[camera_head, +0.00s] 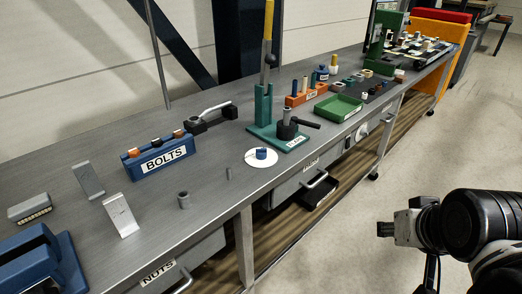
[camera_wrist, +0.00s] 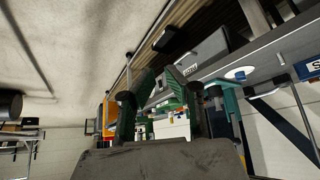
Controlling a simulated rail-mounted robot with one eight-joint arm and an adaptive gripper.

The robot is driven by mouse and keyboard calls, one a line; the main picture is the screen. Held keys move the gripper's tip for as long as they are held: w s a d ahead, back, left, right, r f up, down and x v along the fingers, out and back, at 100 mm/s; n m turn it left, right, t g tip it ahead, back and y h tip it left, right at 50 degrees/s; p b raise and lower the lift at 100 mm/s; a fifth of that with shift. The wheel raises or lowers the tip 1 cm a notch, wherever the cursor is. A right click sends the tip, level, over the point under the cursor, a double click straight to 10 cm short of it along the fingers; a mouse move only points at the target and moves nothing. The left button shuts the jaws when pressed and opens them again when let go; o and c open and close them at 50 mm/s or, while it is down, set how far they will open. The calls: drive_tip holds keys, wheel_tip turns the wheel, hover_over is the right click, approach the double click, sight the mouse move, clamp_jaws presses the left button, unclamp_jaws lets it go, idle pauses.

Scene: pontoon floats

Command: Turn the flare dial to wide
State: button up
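A round pale dial (camera_head: 362,131) sits on the front face of the bench, below the green tray, in the head view. It is too small to read its marks or setting, and I cannot make it out in the wrist view. My gripper (camera_head: 386,229) is over the floor in front of the bench, at the lower right of the head view, well apart from the dial. In the wrist view its two dark fingers (camera_wrist: 158,96) stand apart with nothing held between them.
A green lever press (camera_head: 264,110), a green tray (camera_head: 338,107) and a blue BOLTS rack (camera_head: 160,157) stand on the bench top. The floor in front is clear.

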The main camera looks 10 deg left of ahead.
drive_tip(key=o, duration=0.8)
drive_tip(key=shift+n+g, duration=0.3)
drive_tip(key=shift+n, duration=0.2)
drive_tip(key=w+r, duration=0.1)
drive_tip(key=w+a+r, duration=0.1)
drive_tip(key=w+r+p, duration=0.1)
drive_tip(key=r, duration=0.1)
drive_tip(key=shift+w+a, duration=0.25)
drive_tip(key=shift+w, duration=0.15)
drive_tip(key=shift+o, duration=0.2)
drive_tip(key=w+a+r+n+g+p, duration=0.15)
drive_tip(key=w+a+r, duration=0.3)
drive_tip(key=w, duration=0.45)
drive_tip(key=w+a+r+n+g+p, duration=0.1)
drive_tip(key=w+a+r+n+p, duration=0.3)
drive_tip(key=w, duration=0.5)
drive_tip(key=n+g+p, duration=0.4)
hover_over(261, 150)
wheel_tip(261, 150, down, 11)
drive_tip(key=f, duration=0.4)
drive_tip(key=f+p, duration=0.1)
drive_tip(key=f, duration=0.8)
drive_tip(key=shift+w+f, duration=0.3)
drive_tip(key=shift+c, duration=0.5)
drive_tip(key=c, duration=1)
